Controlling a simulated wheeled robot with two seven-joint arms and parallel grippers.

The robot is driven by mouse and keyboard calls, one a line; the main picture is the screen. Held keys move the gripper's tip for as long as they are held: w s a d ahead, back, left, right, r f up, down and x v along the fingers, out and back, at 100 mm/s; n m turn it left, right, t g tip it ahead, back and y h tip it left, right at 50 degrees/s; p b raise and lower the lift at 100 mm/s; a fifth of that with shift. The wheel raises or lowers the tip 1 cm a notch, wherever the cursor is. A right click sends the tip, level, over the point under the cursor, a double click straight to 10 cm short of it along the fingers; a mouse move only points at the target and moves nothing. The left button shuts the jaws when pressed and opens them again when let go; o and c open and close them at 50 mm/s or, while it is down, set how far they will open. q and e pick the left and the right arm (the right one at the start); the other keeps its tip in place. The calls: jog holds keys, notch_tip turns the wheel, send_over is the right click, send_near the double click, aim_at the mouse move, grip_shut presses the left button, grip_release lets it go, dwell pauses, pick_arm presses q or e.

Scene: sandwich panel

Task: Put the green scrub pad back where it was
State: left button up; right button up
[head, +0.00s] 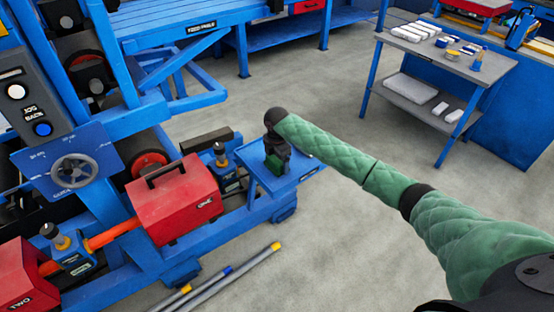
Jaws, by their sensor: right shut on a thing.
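My right gripper (277,152) comes in on a green quilted sleeve from the right. It points down over a small blue shelf (306,171) on the side of the blue machine. It is shut on the green scrub pad (274,163), a small dark green block partly covered by the fingers. The pad is at or just above the shelf surface; I cannot tell whether it touches. My left gripper is not in view.
Left of the shelf stand a dark-knobbed blue fitting (221,160) and a red box with a black handle (174,200). Grey rods (232,275) lie on the floor in front. A grey-topped table (440,58) with small items stands back right. The middle floor is clear.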

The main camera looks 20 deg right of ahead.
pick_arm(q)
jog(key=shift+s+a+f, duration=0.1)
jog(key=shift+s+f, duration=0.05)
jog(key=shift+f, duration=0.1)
pick_arm(e)
jog(key=shift+f, duration=0.25)
jog(key=o, duration=0.8)
jog(key=shift+f, duration=0.15)
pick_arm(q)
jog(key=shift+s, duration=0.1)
